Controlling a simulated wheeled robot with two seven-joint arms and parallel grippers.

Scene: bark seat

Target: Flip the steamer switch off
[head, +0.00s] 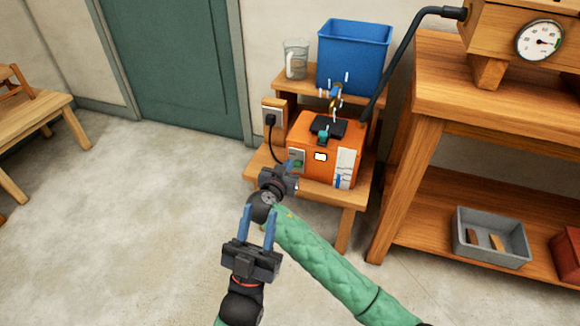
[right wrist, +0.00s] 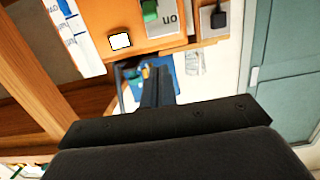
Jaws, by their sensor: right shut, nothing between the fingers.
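The orange steamer (head: 312,133) stands on a low wooden stand by the wall. Its switch (head: 299,164) is green and sits on a grey plate at the left of the front face. In the right wrist view the green switch (right wrist: 150,12) is at the top edge, partly cut off, beside upside-down "ON" lettering. A white lit square (right wrist: 120,41) is next to it. My right gripper (head: 290,167) is shut and empty, its tips close to the switch plate; I cannot tell whether they touch. My left gripper (head: 260,209) is open and empty, lower in the view.
A wall socket (head: 272,113) with a black plug and cord is left of the steamer. A blue tank (head: 354,60) and a glass jar (head: 295,60) stand behind it. A black hose (head: 399,61) runs to the wooden box. A workbench (head: 430,105) blocks the right; open floor lies left.

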